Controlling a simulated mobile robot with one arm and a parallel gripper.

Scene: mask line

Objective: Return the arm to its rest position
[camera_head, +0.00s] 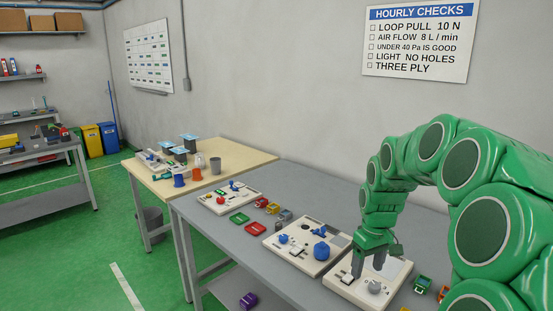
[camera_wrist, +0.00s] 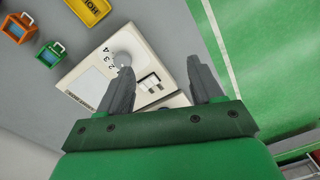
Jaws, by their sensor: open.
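My green arm (camera_head: 437,150) reaches in from the right in the head view and bends down over the grey table (camera_head: 262,185). My gripper (camera_head: 372,262) hangs close above the nearest white panel (camera_head: 345,283), which has a grey knob (camera_head: 374,287). In the wrist view my gripper (camera_wrist: 160,85) shows two grey fingers spread apart with nothing between them. The white panel (camera_wrist: 85,88) lies beyond and below the fingers, with a round knob (camera_wrist: 122,59) and printed digits by the left finger. I cannot tell whether a finger touches the panel.
Another white panel (camera_head: 300,262) with blue knobs stands left of my gripper. Red (camera_head: 255,229) and green (camera_head: 239,218) trays lie on the table. Small orange (camera_wrist: 19,27) and green (camera_wrist: 50,53) items and a yellow tray (camera_wrist: 92,10) lie near the panel. A wall with a sign (camera_head: 420,40) stands behind.

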